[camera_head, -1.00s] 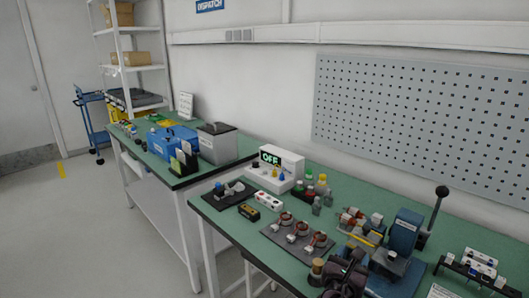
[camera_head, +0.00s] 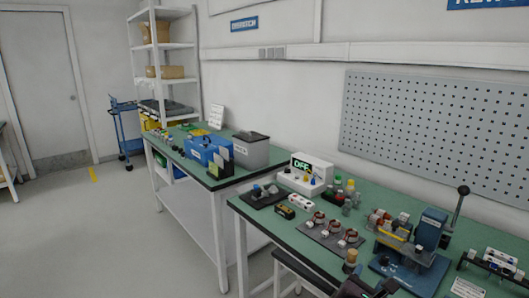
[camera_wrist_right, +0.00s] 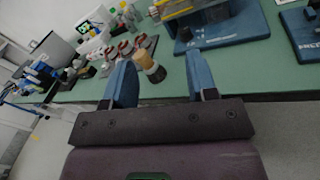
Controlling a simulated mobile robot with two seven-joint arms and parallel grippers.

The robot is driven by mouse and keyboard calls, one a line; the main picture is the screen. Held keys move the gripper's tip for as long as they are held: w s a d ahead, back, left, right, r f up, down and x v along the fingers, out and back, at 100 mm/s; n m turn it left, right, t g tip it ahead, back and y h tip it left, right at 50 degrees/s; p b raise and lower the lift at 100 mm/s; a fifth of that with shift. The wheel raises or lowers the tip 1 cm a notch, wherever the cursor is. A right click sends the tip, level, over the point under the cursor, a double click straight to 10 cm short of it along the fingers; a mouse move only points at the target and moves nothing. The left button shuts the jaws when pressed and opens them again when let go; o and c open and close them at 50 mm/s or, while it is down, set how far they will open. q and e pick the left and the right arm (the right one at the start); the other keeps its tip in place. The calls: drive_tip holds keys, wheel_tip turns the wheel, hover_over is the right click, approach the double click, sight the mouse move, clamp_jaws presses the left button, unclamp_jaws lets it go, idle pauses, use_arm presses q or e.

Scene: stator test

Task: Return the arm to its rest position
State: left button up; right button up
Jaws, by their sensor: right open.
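My right gripper (camera_head: 366,289) shows only in part at the bottom edge of the head view, by the front edge of the green bench (camera_head: 262,213). In the right wrist view the same gripper (camera_wrist_right: 160,66) has its two blue fingers wide apart with nothing between them. A small tan-topped dark piece (camera_wrist_right: 152,68) stands on the bench beyond the fingers, apart from them. My left gripper is in neither view.
On the bench are a mat with several copper-wound stators (camera_head: 320,232), a tester reading OFF (camera_head: 306,165) and a blue lever press (camera_head: 431,229). A stool (camera_head: 300,268) is by the front edge. A second bench (camera_head: 212,184) stands to the left, with open floor before it.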

drive_tip(key=s+d+f+m+g+y, duration=0.1)
drive_tip(key=s+f+m+y, duration=0.2)
drive_tip(key=s+f+m, duration=0.3)
drive_tip(key=s+d+f+m+g+y, duration=0.1)
drive_tip(key=s+f+m+y, duration=0.2)
drive_tip(key=s+f+m, duration=0.3)
drive_tip(key=s+d+f+m+g+y, duration=0.1)
drive_tip(key=s+f+m+y, duration=0.3)
drive_tip(key=s+f+m, duration=0.3)
drive_tip(key=s+m, duration=0.5)
drive_tip(key=s, duration=0.4)
drive_tip(key=shift+s, duration=0.25)
drive_tip(key=shift+f, duration=0.1)
drive_tip(key=shift+a, duration=0.1)
